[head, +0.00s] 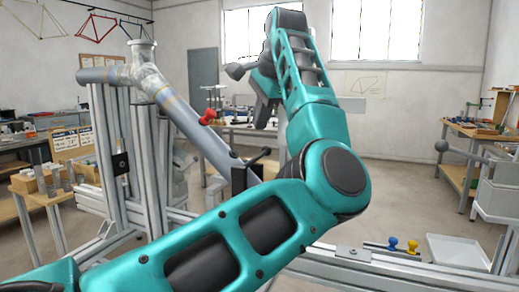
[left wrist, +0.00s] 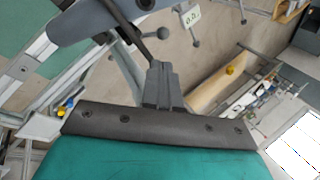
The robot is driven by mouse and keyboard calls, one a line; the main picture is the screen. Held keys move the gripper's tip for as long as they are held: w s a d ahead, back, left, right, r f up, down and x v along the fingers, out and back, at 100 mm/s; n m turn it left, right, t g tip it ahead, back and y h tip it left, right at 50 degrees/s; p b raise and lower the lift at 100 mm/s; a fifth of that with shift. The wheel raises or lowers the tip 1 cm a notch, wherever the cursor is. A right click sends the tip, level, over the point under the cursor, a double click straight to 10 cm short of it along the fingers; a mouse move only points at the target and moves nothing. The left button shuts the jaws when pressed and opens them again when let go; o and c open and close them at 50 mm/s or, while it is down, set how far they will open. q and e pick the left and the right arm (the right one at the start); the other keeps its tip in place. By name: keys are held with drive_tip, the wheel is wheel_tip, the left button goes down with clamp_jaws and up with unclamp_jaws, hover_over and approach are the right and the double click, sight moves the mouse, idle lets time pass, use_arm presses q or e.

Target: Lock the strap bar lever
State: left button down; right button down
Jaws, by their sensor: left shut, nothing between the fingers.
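My left gripper (left wrist: 160,75) shows in the left wrist view with its dark fingers together and nothing between them. A slim dark bar (left wrist: 128,24) slants down to the fingertips there; whether it touches them I cannot tell. Its link to the strap bar lever is unclear. A grey ball-ended handle (left wrist: 163,33) shows just beyond. In the head view, a black clamp block (head: 245,178) with a dark lever-like handle (head: 261,155) sits on the slanting grey tube, partly behind my teal left arm. My left fingers are not clear in that view. My right gripper is not in view.
A white tray (head: 458,252) and blue and yellow pegs (head: 402,246) lie at lower right. Workbenches (head: 470,135) stand beyond.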

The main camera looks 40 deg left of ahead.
use_arm(q)
drive_tip(key=x, duration=1)
drive_tip(key=shift+s+b, duration=0.2)
drive_tip(key=shift+b, duration=0.2)
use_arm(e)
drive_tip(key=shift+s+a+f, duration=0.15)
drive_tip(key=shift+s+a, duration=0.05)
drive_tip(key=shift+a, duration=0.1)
use_arm(q)
drive_tip(key=shift+a, duration=0.1)
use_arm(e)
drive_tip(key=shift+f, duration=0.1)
